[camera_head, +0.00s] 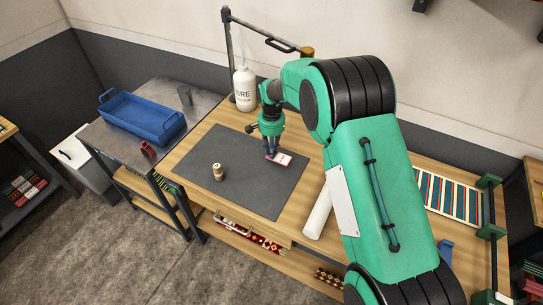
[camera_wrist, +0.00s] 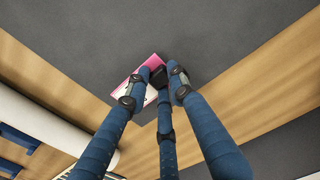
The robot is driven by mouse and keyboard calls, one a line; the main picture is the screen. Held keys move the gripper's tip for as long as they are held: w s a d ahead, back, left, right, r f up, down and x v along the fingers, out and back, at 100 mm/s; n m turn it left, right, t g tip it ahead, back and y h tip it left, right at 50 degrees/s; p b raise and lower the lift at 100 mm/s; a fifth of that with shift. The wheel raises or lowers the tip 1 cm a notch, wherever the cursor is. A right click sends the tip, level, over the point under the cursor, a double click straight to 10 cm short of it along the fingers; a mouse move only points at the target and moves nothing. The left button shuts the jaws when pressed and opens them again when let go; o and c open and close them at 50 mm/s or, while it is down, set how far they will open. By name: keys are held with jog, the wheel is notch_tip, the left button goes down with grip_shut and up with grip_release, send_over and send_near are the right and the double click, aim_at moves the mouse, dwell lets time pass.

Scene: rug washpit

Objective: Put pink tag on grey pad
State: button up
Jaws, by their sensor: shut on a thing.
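The pink tag (camera_head: 284,159), pink with a white part, shows at my fingertips in the head view. It also shows in the wrist view (camera_wrist: 150,64), partly hidden behind the fingers. My gripper (camera_head: 271,154) is shut on it; the blue fingers close around it in the wrist view (camera_wrist: 156,84). The tag is over the right-hand part of the grey pad (camera_head: 245,183), near its back right edge. I cannot tell whether it touches the pad. The pad lies flat on the wooden bench.
A white roll (camera_head: 319,212) lies right of the pad. A blue tray (camera_head: 142,117) is on the side table at left. The pad's front middle is clear.

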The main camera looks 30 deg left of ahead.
jog(key=shift+f+b, duration=0.35)
jog(key=shift+f, duration=1.35)
jog(key=shift+f, duration=0.15)
jog(key=o, duration=0.8)
notch_tip(320, 180, up, 12)
jog(key=shift+r+p, duration=0.1)
jog(key=shift+p, duration=0.8)
jog(key=shift+r, duration=0.1)
